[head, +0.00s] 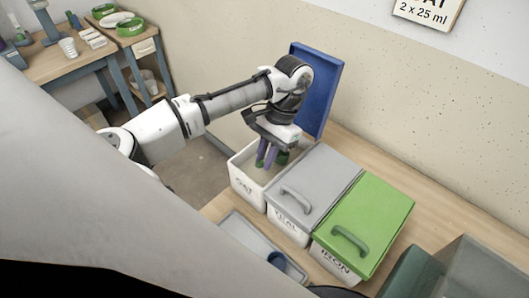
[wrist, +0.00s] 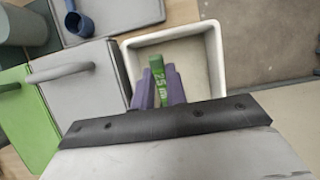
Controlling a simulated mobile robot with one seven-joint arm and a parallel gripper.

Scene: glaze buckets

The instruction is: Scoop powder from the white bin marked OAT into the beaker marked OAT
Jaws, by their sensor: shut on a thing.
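The white bin marked OAT (head: 246,190) stands on the bench with its blue lid (head: 318,90) open. Pale powder seems to show inside, and the bin also shows in the wrist view (wrist: 214,62). My gripper (head: 266,160), with purple fingers, points down into the bin's opening. It is shut on a green scoop (head: 283,157), whose handle, marked 25 ml, shows between the fingers in the wrist view (wrist: 158,80). The scoop's bowl is hidden in the wrist view, so I cannot tell whether it holds powder. I cannot make out a beaker marked OAT.
A grey-lidded bin (head: 312,180) and a green-lidded bin marked IRON (head: 365,222) stand closed to the right. A tray (head: 240,235) in front holds a blue scoop (head: 277,260). A wall sign (head: 428,12) reads 2 x 25 ml. A wall stands close behind.

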